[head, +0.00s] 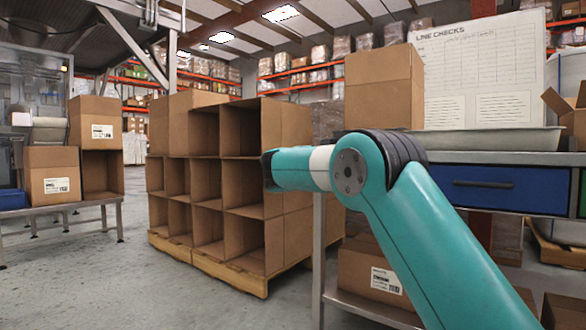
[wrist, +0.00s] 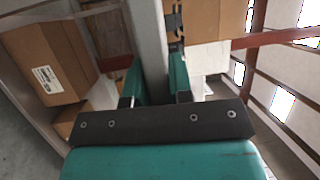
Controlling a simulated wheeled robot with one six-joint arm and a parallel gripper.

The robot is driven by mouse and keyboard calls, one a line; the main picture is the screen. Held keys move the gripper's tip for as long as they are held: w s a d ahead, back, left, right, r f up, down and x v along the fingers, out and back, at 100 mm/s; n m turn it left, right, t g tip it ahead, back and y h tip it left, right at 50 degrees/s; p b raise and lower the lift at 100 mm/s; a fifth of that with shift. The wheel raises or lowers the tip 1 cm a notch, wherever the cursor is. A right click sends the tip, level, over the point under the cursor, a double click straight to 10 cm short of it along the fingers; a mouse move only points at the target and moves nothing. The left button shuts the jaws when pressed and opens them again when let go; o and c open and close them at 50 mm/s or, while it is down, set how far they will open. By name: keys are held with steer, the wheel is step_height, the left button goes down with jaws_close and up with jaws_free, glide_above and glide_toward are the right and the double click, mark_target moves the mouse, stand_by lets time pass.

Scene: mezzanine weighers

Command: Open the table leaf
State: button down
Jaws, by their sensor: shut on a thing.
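In the wrist view my gripper (wrist: 157,82) has its two teal fingers on either side of a long grey bar or panel edge (wrist: 148,30) and is shut on it. This looks like the edge of the table leaf, but its full shape does not show. In the head view the grey worktable (head: 500,157) with a blue drawer front stands at the right. My teal arm crosses in front of it. My gripper and the leaf cannot be made out in the head view.
A stack of open cardboard boxes (head: 240,128) on a wooden pallet (head: 235,278) stands left of the table. A box (head: 383,88) and a long grey tray (head: 490,139) are on the tabletop. Labelled boxes sit on the lower shelf.

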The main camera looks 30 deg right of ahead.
steer(key=shift+w+a+r, duration=0.1)
steer(key=shift+a+r, duration=0.1)
steer(key=shift+r, duration=0.4)
steer(key=shift+a+r, duration=0.2)
steer(key=shift+r, duration=0.4)
steer(key=c, duration=1)
jaws_free()
steer(key=shift+c, duration=0.2)
steer(key=shift+d, duration=0.2)
steer(key=p+v, duration=0.1)
steer(key=v, duration=1.6)
steer(key=shift+s+a+f, duration=0.15)
steer(key=shift+s, duration=0.05)
steer(key=shift+p, duration=0.3)
